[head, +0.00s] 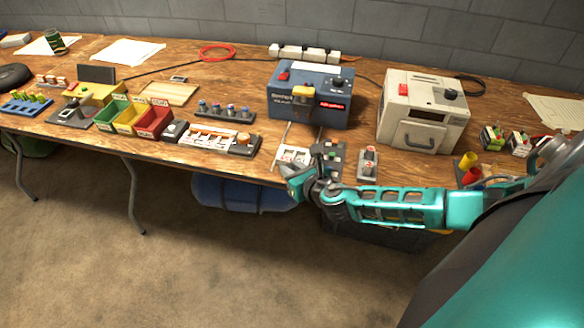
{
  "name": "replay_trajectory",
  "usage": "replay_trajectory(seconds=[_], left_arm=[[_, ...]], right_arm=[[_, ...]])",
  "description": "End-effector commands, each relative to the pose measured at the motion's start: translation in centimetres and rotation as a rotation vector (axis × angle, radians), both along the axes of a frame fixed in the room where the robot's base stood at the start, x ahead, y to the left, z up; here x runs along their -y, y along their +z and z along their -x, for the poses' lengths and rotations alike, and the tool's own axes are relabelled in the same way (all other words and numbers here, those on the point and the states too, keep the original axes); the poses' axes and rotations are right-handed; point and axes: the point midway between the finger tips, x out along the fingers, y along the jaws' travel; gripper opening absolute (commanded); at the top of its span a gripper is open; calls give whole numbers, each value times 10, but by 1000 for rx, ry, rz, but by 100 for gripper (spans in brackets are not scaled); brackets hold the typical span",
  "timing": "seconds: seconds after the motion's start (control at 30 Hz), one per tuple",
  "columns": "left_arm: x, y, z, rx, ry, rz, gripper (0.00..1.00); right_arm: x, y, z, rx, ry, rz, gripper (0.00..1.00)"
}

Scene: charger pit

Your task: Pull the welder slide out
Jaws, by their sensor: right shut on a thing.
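The welder (308,97) is a blue box with a red display and an orange-tan part on its front, at the back of the wooden table. Two thin rails run from its front toward the table's near edge. The welder slide (293,155), a pale plate with small dark and red marks, sits at the near end of these rails, apart from the box. My right gripper (294,175) is at the slide's near edge, shut on it; the arm comes in from the right. The exact grip is partly hidden by the gripper itself. My left gripper is not in view.
A dark block with buttons (329,153) and a grey switch block (368,163) stand right of the slide. A cream oven-like box (421,112) is behind them. Coloured bins (130,118) and a parts tray (210,137) are to the left. Open floor lies in front.

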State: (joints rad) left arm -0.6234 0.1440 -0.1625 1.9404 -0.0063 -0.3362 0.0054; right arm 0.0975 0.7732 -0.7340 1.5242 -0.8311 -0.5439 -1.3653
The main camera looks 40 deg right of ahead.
Motion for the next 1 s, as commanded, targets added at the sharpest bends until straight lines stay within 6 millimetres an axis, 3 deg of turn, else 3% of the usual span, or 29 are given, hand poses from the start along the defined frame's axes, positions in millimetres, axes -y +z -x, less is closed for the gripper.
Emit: replay_trajectory(seconds=[0.37, 0.4, 0.47, 0.77, 1.0], left_arm=[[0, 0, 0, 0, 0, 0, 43], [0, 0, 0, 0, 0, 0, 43], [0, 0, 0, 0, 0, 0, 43], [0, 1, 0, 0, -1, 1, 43], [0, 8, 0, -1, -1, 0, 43]], right_arm=[[0, 2, -1, 4, -1, 1, 0], [0, 2, -1, 4, -1, 1, 28], [0, 2, -1, 4, 0, 0, 34], [0, 2, 2, 2, 0, 1, 35], [-2, 15, 34, -2, 2, 1, 35]])
